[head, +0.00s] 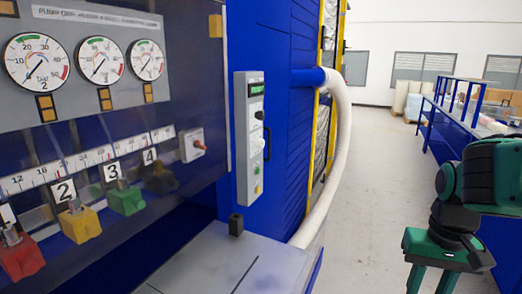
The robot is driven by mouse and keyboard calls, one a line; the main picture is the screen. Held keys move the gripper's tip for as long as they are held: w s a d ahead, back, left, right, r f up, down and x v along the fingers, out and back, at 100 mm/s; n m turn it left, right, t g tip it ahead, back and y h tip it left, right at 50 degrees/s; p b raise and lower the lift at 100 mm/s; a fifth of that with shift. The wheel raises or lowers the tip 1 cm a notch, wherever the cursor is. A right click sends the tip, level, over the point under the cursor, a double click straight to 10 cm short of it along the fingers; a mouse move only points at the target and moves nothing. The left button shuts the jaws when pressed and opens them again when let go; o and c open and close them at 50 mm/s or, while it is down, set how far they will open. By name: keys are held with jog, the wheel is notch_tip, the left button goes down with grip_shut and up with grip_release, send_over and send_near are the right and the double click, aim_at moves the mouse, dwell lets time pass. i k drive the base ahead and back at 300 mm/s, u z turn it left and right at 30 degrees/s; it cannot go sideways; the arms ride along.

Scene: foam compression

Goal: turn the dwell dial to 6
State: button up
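A grey control box (250,138) is mounted upright on the blue machine, left of the picture's middle. It has a small green-lit display (256,89) at the top, and several small knobs and buttons below it. A small grey box with a red-orange knob (199,145) sits on the dark panel to its left. No label naming a dwell dial is legible, and no dial setting can be read. My gripper (430,283) hangs at the lower right, far from both boxes. Its two green fingers point down, apart, with nothing seen between them; the tips reach the picture's bottom edge.
Several round gauges (100,60) and a row of coloured, numbered levers (79,221) fill the left panel. A grey ledge (205,262) with a small black block (236,225) juts out below the control box. A white hose (340,135) curves down beside it. Open floor (375,190) lies between machine and gripper.

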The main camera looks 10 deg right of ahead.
aim_at(260, 142)
jog(key=u, duration=0.8)
jog(key=k, duration=1.55)
jog(key=z, duration=0.9)
jog(key=i, duration=1.7)
jog(key=u, duration=0.05)
